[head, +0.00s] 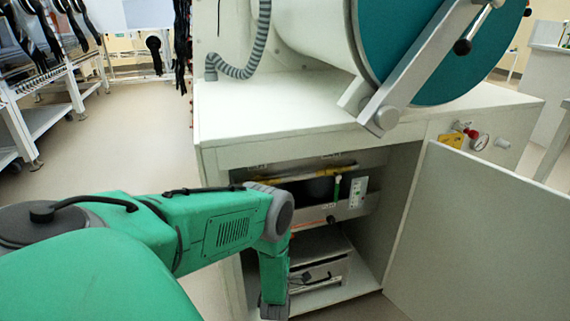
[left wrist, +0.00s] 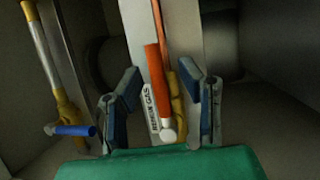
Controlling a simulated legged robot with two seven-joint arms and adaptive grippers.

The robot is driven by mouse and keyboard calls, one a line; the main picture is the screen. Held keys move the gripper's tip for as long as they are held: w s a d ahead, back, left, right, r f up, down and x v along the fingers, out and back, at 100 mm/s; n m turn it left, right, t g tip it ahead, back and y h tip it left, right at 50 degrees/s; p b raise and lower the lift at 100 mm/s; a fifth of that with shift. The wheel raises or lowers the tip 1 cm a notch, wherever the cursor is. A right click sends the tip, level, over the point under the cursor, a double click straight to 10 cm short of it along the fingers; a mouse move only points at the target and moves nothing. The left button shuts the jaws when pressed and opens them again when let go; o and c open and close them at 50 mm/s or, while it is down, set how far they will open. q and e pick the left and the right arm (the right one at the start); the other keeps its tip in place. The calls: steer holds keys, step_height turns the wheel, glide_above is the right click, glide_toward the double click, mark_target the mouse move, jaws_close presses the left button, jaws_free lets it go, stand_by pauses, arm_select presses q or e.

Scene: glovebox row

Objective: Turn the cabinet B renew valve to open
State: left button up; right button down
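In the left wrist view, the renew valve has an orange-red lever (left wrist: 158,85) with a pale round end, beside a white label reading "RENEW GAS" (left wrist: 152,108). The lever lies nearly along the copper pipe (left wrist: 164,30), tilted slightly. A yellow valve body (left wrist: 176,97) is just right of it. My left gripper (left wrist: 160,73) is open, with one blue-grey finger on each side of the lever; I see no clear contact. In the head view, my green left arm reaches to the open cabinet, and its gripper cannot be made out clearly. My right gripper is not in view.
A blue-handled valve (left wrist: 72,130) on a yellow-ended pipe is at left in the wrist view. The cabinet door (head: 480,240) stands open at right. Inside, a green-handled part (head: 336,187) sits above a grey box (head: 322,262). A teal round glovebox port (head: 430,50) is above.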

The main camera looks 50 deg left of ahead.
arm_select(q)
steer(key=v, duration=1.1)
steer(key=shift+s+d, duration=0.15)
steer(key=shift+d, duration=0.2)
